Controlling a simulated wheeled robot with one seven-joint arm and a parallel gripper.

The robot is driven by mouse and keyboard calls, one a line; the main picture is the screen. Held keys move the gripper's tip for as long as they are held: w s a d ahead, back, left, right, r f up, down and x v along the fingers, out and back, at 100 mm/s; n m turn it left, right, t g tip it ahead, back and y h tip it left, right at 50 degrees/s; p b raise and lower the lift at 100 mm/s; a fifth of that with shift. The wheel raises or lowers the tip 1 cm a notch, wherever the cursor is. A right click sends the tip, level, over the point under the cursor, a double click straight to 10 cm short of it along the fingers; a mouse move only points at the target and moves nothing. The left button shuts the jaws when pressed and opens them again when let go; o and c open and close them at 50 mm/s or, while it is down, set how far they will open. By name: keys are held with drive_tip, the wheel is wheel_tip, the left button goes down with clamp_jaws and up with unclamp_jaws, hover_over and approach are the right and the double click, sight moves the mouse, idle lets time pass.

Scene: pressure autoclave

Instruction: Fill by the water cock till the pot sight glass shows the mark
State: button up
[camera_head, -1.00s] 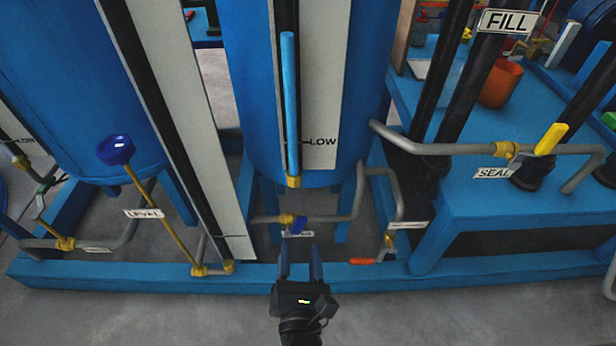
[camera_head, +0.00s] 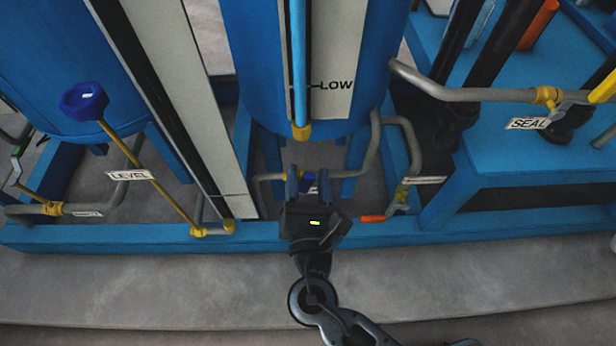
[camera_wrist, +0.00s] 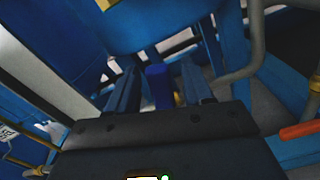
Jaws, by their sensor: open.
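My gripper (camera_head: 308,172) is open, low in front of the middle blue vessel (camera_head: 240,60). A small blue cock handle (camera_head: 309,186) on the pipe under this vessel shows between its fingers; in the wrist view the blue handle (camera_wrist: 158,88) stands between the two open fingers (camera_wrist: 157,84). I cannot tell whether they touch it. The label by this cock is mostly hidden by my gripper. The column reaches above the picture's top edge.
An orange-handled cock (camera_head: 373,218) sits right of my gripper. A blue frame rail (camera_head: 150,236) runs along the front. The yellow-handled SEAL cock (camera_head: 548,95) is right. Grey floor in front is clear.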

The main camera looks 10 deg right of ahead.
drive_tip(key=shift+w, duration=0.2)
clamp_jaws()
idle(0.4)
